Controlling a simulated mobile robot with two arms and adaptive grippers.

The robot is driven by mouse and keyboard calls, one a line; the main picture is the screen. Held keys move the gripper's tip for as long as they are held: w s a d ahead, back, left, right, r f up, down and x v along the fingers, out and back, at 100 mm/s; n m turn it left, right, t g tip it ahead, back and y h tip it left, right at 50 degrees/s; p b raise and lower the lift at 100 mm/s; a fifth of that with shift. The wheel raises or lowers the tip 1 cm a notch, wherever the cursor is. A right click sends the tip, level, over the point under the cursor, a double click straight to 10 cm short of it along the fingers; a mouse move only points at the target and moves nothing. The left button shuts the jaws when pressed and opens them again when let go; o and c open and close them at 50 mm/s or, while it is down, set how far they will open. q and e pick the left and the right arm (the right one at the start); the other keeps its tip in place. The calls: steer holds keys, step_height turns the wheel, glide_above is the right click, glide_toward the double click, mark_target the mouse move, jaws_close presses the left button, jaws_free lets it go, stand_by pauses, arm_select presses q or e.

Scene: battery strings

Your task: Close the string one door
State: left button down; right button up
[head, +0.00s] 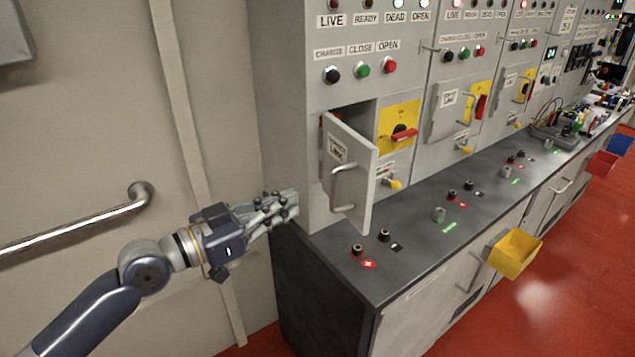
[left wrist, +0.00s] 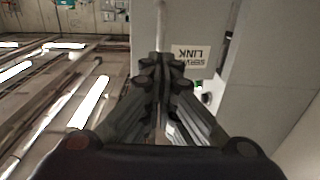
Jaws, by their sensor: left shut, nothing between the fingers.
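The string one door (head: 357,205) is a small grey panel with a label and a bar handle (head: 345,188). It stands swung open from the first cabinet, with a dark opening (head: 358,113) behind it. My left gripper (head: 293,205) is shut and empty, left of the door and apart from it, by the cabinet's front left corner. In the left wrist view my closed fingers (left wrist: 162,68) point toward a pale panel with an upside-down "SERVICE LINK" label (left wrist: 190,55). My right gripper is in neither view.
A dark counter (head: 410,262) with terminals runs below the cabinets. A yellow panel with a red rotary switch (head: 404,134) is right of the opening. A wall handrail (head: 90,226) is at left. A yellow bin (head: 515,252) hangs at the counter front.

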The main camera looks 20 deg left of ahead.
mark_target(331, 187)
arm_select(q)
steer(key=p+x, duration=0.3)
steer(key=x, duration=0.4)
steer(key=shift+w+d, duration=0.2)
steer(key=shift+d, duration=0.05)
